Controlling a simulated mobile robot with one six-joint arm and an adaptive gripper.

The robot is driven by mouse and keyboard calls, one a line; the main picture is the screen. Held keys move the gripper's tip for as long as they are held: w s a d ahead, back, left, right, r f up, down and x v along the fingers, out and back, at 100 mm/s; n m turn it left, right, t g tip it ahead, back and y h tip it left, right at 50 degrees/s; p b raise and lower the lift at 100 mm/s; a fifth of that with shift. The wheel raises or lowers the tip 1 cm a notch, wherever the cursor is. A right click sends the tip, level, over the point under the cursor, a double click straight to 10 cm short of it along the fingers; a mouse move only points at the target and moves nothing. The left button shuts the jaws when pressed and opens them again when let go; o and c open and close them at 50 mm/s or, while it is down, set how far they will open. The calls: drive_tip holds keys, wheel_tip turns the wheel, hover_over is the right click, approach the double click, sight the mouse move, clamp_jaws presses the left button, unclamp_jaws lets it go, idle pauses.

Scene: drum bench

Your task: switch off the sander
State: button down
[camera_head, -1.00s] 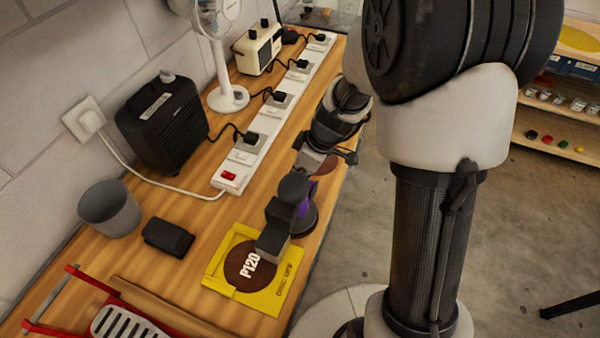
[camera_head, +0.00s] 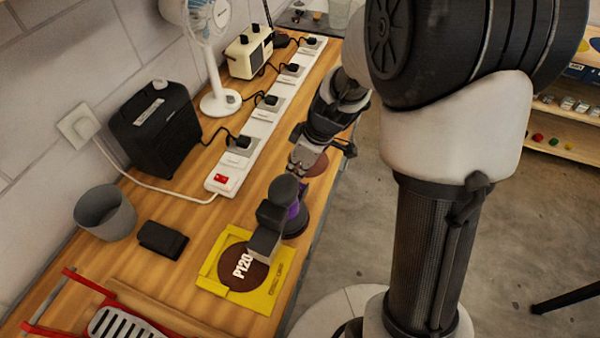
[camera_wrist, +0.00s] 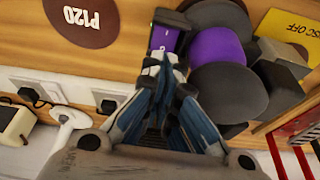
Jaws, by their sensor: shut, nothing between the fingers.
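The sander (camera_head: 292,212) is a dark grey and purple tool on the bench, with its grey front block over a yellow card (camera_head: 268,299). In the wrist view the sander (camera_wrist: 217,47) shows its purple body, dark round parts and a narrow purple end with a small pale part. My gripper (camera_head: 303,165) is shut and empty, beside the sander's rear end. In the wrist view the fingertips of my gripper (camera_wrist: 163,62) lie close to that narrow purple end. I cannot tell whether they touch it. I cannot make out the switch's position.
A white power strip (camera_head: 255,135) with several plugs and a red switch (camera_head: 221,179) runs along the bench. A brown P120 disc (camera_wrist: 80,17) lies nearby.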

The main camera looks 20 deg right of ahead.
drive_tip(key=p+v, duration=0.1)
drive_tip(key=v, duration=0.9)
drive_tip(key=shift+p, duration=0.4)
drive_tip(key=shift+s+d, duration=0.1)
drive_tip(key=shift+r, duration=0.1)
drive_tip(key=shift+w+a+r+p, duration=0.1)
drive_tip(key=shift+w+a+p, duration=0.3)
drive_tip(key=shift+p, duration=0.7)
drive_tip(key=b+x, duration=0.1)
drive_tip(key=x, duration=0.6)
drive_tip(key=b+x, duration=0.2)
drive_tip(key=x, duration=0.5)
drive_tip(key=shift+s+d+b, duration=0.25)
drive_tip(key=shift+b, duration=0.05)
